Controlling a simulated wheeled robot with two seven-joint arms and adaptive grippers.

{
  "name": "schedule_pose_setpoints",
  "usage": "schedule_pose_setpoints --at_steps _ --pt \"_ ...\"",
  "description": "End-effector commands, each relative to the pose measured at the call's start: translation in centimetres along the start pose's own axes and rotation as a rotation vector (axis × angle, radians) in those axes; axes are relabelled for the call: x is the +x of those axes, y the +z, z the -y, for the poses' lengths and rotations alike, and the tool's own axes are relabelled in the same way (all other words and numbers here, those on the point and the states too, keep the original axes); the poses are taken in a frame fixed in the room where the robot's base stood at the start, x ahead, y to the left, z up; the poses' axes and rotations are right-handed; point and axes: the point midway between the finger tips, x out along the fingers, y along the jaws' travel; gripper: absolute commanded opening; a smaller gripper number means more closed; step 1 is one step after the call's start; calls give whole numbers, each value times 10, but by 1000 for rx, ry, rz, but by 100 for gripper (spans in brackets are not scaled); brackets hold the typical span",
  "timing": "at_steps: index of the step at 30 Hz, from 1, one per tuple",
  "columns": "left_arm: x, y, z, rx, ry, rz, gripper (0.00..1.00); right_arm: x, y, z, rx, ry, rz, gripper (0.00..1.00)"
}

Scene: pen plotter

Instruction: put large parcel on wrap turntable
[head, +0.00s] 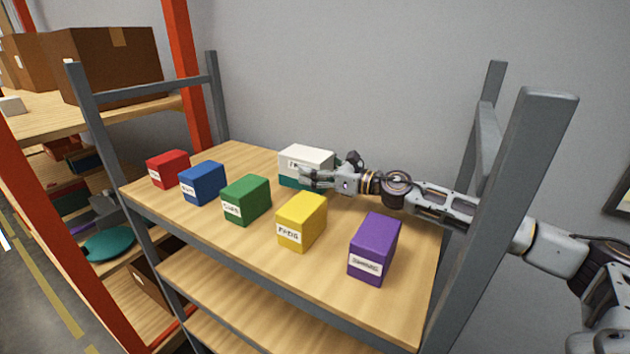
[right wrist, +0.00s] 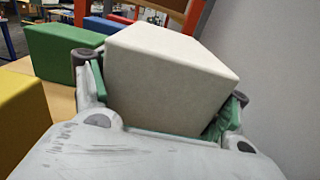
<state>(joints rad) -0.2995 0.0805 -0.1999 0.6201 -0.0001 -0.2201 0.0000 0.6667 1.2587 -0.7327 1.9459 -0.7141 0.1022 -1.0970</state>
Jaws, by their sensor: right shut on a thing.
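My right gripper (head: 311,178) is shut on a white box (head: 313,155) with a label on its front, at the back of the wooden shelf top. In the right wrist view, the white box (right wrist: 165,75) fills the space between both fingers. A green band shows low on it; I cannot tell whether it is box or finger pad. I cannot tell whether the box touches the shelf. Large brown cartons (head: 107,62) stand on the rack at upper left; which thing is the large parcel is unclear. No thing is clearly a wrap turntable. My left gripper is not in view.
Red (head: 168,169), blue (head: 202,183), green (head: 246,200), yellow (head: 301,221) and purple (head: 375,249) labelled boxes stand along the shelf top (head: 225,285). Grey posts (head: 500,215) frame it. A flat teal disc (head: 109,243) lies on a lower rack at left.

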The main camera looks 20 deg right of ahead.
Motion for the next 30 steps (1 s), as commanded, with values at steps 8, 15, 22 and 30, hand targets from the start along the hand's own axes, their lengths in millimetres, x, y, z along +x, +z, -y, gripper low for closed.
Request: schedule_pose_setpoints --at_steps 8,15,22,30 --pt "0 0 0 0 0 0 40 0 1 0 -1 -1 3 38" --pt "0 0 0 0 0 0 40 0 -2 0 0 -1 1 38" --pt "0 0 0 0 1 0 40 0 -13 0 2 -1 1 38" --pt "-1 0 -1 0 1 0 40 0 -27 0 2 -1 2 38"
